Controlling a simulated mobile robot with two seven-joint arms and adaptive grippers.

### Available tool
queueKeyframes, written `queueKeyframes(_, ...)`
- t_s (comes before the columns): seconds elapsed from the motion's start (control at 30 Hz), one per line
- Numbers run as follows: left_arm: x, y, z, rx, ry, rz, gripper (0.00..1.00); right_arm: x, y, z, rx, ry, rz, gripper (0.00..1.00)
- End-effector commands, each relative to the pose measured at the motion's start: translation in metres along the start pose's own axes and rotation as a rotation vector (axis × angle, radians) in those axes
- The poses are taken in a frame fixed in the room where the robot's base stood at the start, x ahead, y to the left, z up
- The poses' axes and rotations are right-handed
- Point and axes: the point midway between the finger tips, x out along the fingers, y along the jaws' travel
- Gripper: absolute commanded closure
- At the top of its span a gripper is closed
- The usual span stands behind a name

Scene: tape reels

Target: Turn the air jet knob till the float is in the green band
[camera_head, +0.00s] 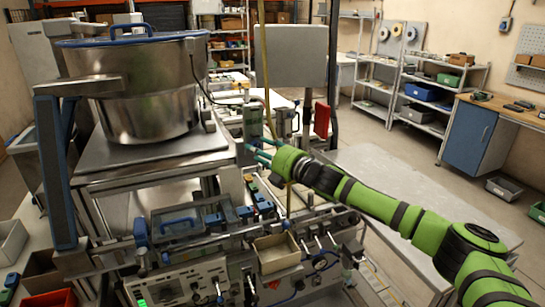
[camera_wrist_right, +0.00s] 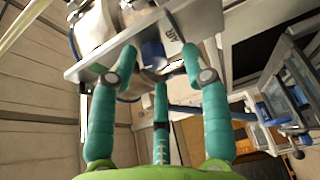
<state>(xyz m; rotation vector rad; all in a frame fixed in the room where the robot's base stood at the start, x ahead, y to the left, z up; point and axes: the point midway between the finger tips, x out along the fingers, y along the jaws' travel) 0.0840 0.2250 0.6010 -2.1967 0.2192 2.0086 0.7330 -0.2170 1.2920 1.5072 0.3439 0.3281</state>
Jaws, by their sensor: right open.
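My right gripper (camera_head: 260,151) has teal fingers and reaches in from the right to the upright grey unit (camera_head: 252,122) beside the steel bowl. In the right wrist view the gripper (camera_wrist_right: 158,70) has its fingers spread, with a metal plate (camera_wrist_right: 105,62) just past the tips. A dark blue round part (camera_wrist_right: 153,54) shows between the fingertips, possibly the air jet knob. The fingers look apart from it, but contact is hard to judge. I cannot make out the float or the green band. My left gripper is in neither view.
A large steel bowl (camera_head: 135,90) stands on a plate at left. Below the gripper is a crowded bench with a beige bin (camera_head: 277,252), levers and a control panel (camera_head: 178,284). A yellow hose (camera_head: 265,60) hangs near the hand. Shelves (camera_head: 428,85) stand behind at right.

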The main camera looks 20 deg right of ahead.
Motion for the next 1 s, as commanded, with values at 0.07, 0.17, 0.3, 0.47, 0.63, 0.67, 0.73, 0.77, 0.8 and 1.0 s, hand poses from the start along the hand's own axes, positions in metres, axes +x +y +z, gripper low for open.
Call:
queueKeyframes(0.07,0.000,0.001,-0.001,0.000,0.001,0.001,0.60,-0.009,-0.001,0.001,0.000,-0.002,-0.001,0.52)
queueKeyframes(0.17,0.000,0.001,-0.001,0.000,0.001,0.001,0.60,-0.024,-0.001,0.000,-0.001,-0.001,-0.002,0.52)
queueKeyframes(0.3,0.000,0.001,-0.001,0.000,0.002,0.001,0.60,-0.053,-0.002,0.000,-0.002,0.000,-0.005,0.52)
queueKeyframes(0.47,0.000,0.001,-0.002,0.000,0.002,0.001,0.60,-0.086,-0.002,-0.002,-0.003,0.001,-0.006,0.52)
queueKeyframes(0.63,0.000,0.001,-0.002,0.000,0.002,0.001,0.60,-0.106,-0.002,-0.003,0.000,0.001,-0.004,0.52)
queueKeyframes(0.67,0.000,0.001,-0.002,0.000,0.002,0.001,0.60,-0.108,-0.002,-0.003,0.000,0.002,-0.004,0.52)
queueKeyframes(0.73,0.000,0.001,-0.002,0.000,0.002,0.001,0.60,-0.112,-0.001,-0.003,-0.001,0.002,-0.004,0.52)
queueKeyframes(0.77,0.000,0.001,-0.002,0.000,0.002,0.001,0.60,-0.113,-0.001,-0.003,-0.002,0.003,-0.003,0.52)
queueKeyframes(0.8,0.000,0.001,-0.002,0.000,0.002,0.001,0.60,-0.114,-0.001,-0.004,-0.003,0.003,-0.003,0.52)
queueKeyframes(1.0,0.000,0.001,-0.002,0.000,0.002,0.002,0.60,-0.115,-0.001,-0.004,-0.002,0.003,-0.003,0.52)
